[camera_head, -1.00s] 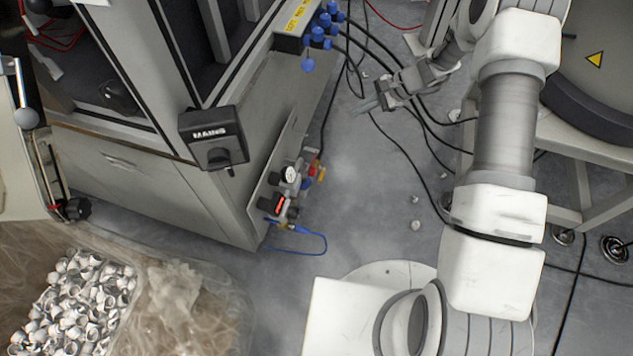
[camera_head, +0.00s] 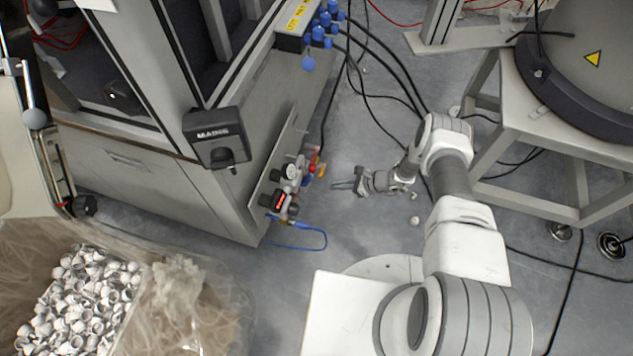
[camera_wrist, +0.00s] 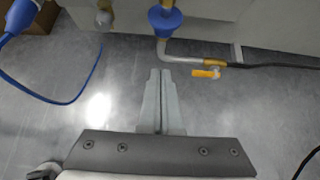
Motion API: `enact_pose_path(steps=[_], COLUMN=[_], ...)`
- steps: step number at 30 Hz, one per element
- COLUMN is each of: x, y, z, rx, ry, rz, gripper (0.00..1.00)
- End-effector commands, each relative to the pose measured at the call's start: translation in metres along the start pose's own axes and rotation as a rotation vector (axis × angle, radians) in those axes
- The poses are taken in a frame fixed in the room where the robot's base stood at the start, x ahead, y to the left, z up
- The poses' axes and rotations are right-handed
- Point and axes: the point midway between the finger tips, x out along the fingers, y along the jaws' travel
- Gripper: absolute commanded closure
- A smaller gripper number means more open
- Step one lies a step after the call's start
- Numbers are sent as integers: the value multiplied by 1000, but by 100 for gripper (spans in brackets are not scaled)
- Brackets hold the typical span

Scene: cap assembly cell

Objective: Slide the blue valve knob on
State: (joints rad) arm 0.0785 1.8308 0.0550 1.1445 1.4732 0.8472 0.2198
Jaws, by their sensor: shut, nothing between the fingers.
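The blue valve knob (camera_wrist: 165,20) shows at the top of the wrist view as a blue collar around a vertical brass-coloured stem. A bent grey pipe leaves its lower end. In the head view the knob (camera_head: 306,181) is a small blue spot on the air unit (camera_head: 291,172) at the cabinet's side. My gripper (camera_head: 341,186) is to the right of the air unit, pointing at it and apart from it. In the wrist view my gripper's fingers (camera_wrist: 160,72) are together and empty, and the knob lies beyond their tips.
A yellow-handled tap (camera_wrist: 207,73) sits on the pipe right of the knob. A blue hose (camera_head: 300,247) loops out below the air unit. Black cables (camera_head: 400,98) run behind my arm. A steel stand (camera_head: 490,155) is at right. Grey floor lies around my gripper.

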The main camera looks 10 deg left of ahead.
Motion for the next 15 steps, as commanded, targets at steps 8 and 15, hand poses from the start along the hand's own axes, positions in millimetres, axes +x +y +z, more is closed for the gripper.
enact_pose_path(steps=[8,15], x=[2,35], y=[0,1], z=[0,-3], rx=[-2,-5], ry=[0,1], rz=[1,4], gripper=[100,100])
